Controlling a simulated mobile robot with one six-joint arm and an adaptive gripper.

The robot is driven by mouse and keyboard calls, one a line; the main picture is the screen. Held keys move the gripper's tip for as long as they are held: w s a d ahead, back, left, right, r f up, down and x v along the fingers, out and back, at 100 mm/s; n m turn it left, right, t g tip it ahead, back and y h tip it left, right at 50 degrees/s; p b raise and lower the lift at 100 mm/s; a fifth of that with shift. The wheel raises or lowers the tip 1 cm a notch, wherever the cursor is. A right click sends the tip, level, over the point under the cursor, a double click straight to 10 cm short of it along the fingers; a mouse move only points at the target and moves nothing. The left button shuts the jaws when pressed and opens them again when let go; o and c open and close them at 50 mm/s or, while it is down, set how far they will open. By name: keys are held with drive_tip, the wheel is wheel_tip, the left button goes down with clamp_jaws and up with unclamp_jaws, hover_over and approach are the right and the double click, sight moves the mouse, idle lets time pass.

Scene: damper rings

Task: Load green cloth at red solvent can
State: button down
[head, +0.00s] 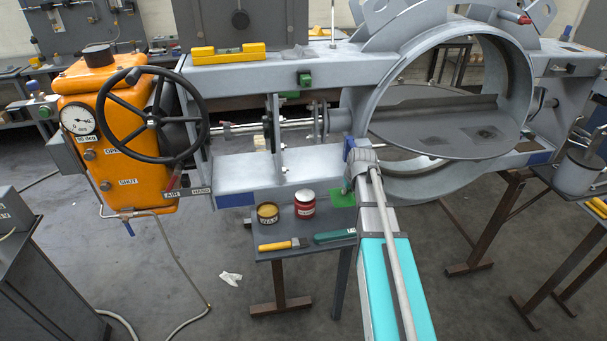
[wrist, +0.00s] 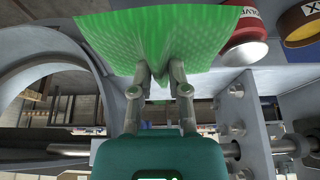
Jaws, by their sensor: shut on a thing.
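The green cloth (head: 341,197) shows at the right end of the small grey table, just right of the red solvent can (head: 305,206). In the wrist view the cloth (wrist: 105,32) fans out flat at its far side and is pinched into a fold between my fingertips. My gripper (wrist: 160,78) is shut on that fold. The red can (wrist: 243,38) stands beside the cloth in the wrist view, its lettering partly cut off. Whether the cloth is clear of the table I cannot tell. In the head view my arm hides most of the gripper.
A yellow tin (head: 267,214) marked WAX stands left of the red can. A yellow-handled tool (head: 279,245) and a green-handled tool (head: 334,237) lie at the table's front. The large grey damper ring (head: 522,80) and its frame stand close behind and above.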

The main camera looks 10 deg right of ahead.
drive_tip(key=shift+a, duration=0.2)
wheel_tip(320, 180, up, 3)
drive_tip(key=p, duration=0.3)
hover_over(305, 193)
drive_tip(key=s, duration=0.2)
drive_tip(key=shift+w+a, duration=0.1)
drive_tip(key=shift+w, duration=0.25)
drive_tip(key=shift+f, duration=0.2)
drive_tip(key=shift+f+b, duration=2.85)
drive_tip(key=shift+b, duration=0.2)
drive_tip(key=shift+s+f+b, duration=0.1)
drive_tip(key=shift+f+b, duration=0.45)
idle(0.3)
drive_tip(key=shift+r, duration=0.1)
